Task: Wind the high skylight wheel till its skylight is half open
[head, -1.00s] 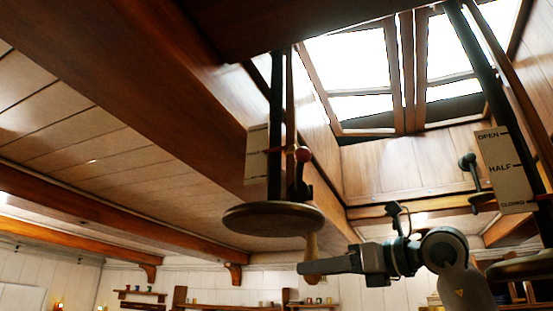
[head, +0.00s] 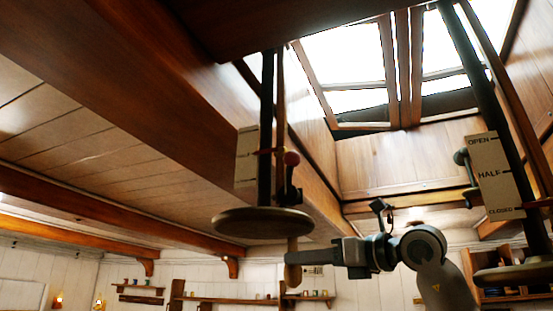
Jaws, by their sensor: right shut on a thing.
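A round wooden wheel (head: 240,222) hangs level on a dark shaft (head: 266,110), left of centre in the head view. A pale wooden handle (head: 292,273) points down from its right side. My right gripper (head: 293,258) is shut on this handle, reaching in from the right. Beside the shaft is a pale scale plate (head: 246,170), too oblique to read, with a reddish pointer (head: 267,151) about mid-height. Above, the skylight (head: 345,55) has bright panes; its left pane seems tilted, but I cannot tell how far. My left gripper is not in view.
A second, lower wheel (head: 512,275) hangs at right. Its scale plate (head: 492,165) reads OPEN, HALF, CLOSED, with a reddish pointer (head: 538,203) near CLOSED. A ceiling beam (head: 130,80) runs along the left. Shelves (head: 225,299) line the far wall.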

